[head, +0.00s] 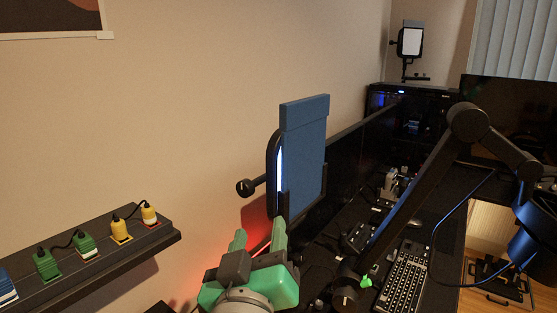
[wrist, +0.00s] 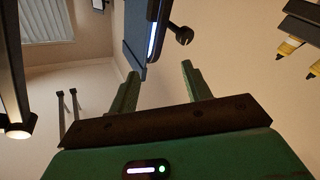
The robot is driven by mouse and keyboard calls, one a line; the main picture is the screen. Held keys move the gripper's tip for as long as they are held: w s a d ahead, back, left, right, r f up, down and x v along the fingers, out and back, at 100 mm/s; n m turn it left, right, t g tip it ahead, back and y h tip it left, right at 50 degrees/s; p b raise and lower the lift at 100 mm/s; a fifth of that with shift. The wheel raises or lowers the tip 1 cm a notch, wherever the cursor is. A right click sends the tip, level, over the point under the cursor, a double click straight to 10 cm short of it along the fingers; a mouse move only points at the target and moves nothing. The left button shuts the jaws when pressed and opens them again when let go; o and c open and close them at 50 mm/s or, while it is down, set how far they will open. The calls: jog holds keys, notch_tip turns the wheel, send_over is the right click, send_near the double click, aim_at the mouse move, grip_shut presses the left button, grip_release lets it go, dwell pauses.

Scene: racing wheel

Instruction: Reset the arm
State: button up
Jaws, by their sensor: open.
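My gripper (head: 259,240) is green with two upright fingers and shows at the bottom centre of the head view. Its fingers are apart with nothing between them. In the wrist view my gripper (wrist: 159,82) also shows open and empty. A blue flat panel light (head: 304,150) on a dark holder with a knob stands just behind and above the gripper in the head view. It also shows beyond the fingertips in the wrist view (wrist: 134,38). I cannot tell how far the fingertips are from it.
A black shelf (head: 120,262) with several green and yellow plug-like pieces is on the wall at left. A black boom arm (head: 405,205) crosses the desk at right, above a keyboard (head: 408,275). A monitor (head: 510,110) stands behind.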

jog(key=s+d+r+m+t+y, duration=0.1)
jog(key=s+d+r+m+t, duration=0.15)
jog(key=s+r, duration=0.4)
jog(key=s+d+r+m+t, duration=0.1)
jog(key=s+r+m+t, duration=0.2)
jog(key=s, duration=0.6)
notch_tip(320, 180, up, 40)
jog(key=s+a+n+p, duration=0.1)
jog(key=p, duration=3.7)
jog(key=shift+s+y, duration=0.2)
jog(key=shift+y, duration=0.2)
jog(key=shift+r, duration=0.1)
